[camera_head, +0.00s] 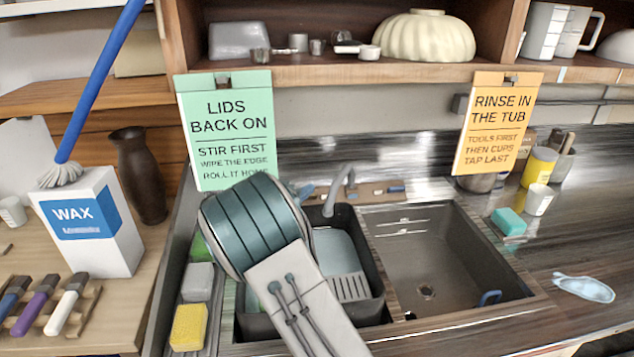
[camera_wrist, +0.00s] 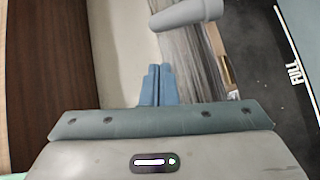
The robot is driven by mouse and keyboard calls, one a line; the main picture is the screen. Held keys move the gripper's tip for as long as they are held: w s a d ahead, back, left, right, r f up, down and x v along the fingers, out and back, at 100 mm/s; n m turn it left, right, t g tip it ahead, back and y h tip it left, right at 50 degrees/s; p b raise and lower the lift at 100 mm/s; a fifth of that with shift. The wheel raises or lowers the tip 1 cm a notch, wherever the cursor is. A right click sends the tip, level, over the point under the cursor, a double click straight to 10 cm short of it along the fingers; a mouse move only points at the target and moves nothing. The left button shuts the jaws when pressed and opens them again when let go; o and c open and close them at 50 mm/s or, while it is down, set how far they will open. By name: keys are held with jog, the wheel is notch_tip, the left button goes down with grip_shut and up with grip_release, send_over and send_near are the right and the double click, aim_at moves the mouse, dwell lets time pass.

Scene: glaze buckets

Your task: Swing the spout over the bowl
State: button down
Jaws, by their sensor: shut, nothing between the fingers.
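The grey spout (camera_head: 338,188) rises behind the sink and arches over the left basin, which holds a dark tub (camera_head: 372,262). In the wrist view the rounded grey end of what looks like the spout (camera_wrist: 187,14) lies just ahead and to the right of my fingertips, apart from them. In the head view my arm hides most of the gripper and part of the tub.
A green sign (camera_head: 226,130) and an orange sign (camera_head: 497,122) hang from the shelf above the sink. A yellow sponge (camera_head: 188,327) lies left of the tub. A teal sponge (camera_head: 508,222) and white cup (camera_head: 538,199) stand on the right counter. A wax box (camera_head: 88,222) stands left.

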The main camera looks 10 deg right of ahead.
jog(key=p+x, duration=0.3)
jog(key=x, duration=0.6)
jog(key=shift+d, duration=0.15)
jog(key=shift+f+b, duration=0.2)
jog(key=shift+b, duration=0.55)
